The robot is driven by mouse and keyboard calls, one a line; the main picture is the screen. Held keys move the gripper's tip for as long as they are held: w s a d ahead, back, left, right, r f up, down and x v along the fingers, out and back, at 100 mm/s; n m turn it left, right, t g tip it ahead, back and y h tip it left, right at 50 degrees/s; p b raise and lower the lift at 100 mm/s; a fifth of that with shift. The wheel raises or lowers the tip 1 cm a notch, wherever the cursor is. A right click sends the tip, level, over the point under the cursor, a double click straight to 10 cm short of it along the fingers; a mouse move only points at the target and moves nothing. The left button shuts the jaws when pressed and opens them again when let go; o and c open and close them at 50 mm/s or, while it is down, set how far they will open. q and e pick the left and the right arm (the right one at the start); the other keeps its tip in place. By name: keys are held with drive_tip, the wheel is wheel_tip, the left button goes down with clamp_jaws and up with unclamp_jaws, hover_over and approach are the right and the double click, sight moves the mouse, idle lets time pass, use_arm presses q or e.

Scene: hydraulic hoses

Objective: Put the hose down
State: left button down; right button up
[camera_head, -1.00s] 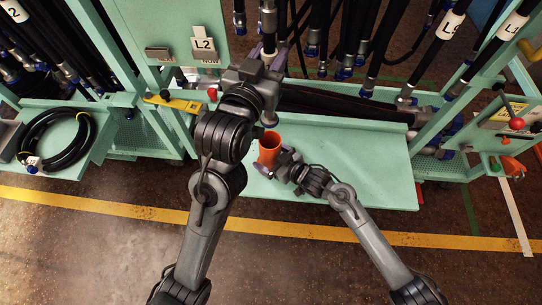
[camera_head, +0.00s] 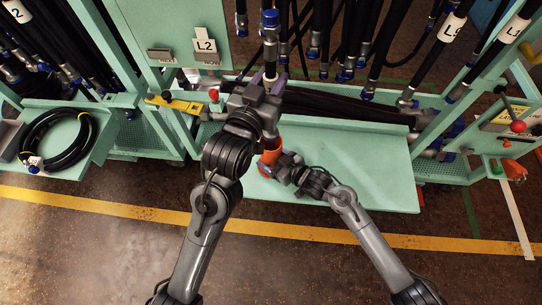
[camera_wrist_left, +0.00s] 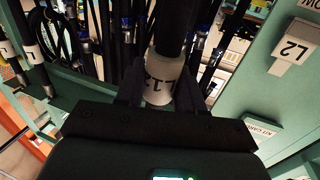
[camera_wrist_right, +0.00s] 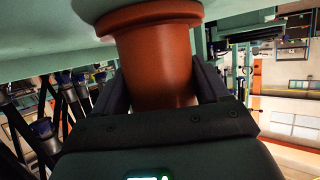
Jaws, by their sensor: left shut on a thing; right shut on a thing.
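My left gripper (camera_head: 271,82) is shut on a black hose (camera_wrist_left: 176,32) with a white label sleeve (camera_wrist_left: 166,84) between the fingers in the left wrist view. In the head view, a blue-collared hose end (camera_head: 270,20) stands up just beyond this gripper. My right gripper (camera_head: 277,168) is shut on an orange cylindrical cup (camera_head: 270,156), which also shows in the right wrist view (camera_wrist_right: 155,60) with its flanged rim. The cup is over the green shelf, partly hidden by my left arm. The lower part of the held hose is hidden.
The green shelf (camera_head: 365,165) is bare to the right of the cup. Several black hoses hang behind it. A coiled black hose (camera_head: 60,140) lies on a tray at the left. An L2 plate (camera_head: 205,46) is on the rack panel.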

sight(267, 139)
use_arm(q)
wheel_tip(267, 139, down, 18)
drive_tip(key=shift+r, duration=0.1)
idle(0.5)
drive_tip(key=shift+f, duration=0.3)
drive_tip(key=c, duration=0.7)
unclamp_jaws()
drive_tip(key=shift+f, duration=0.1)
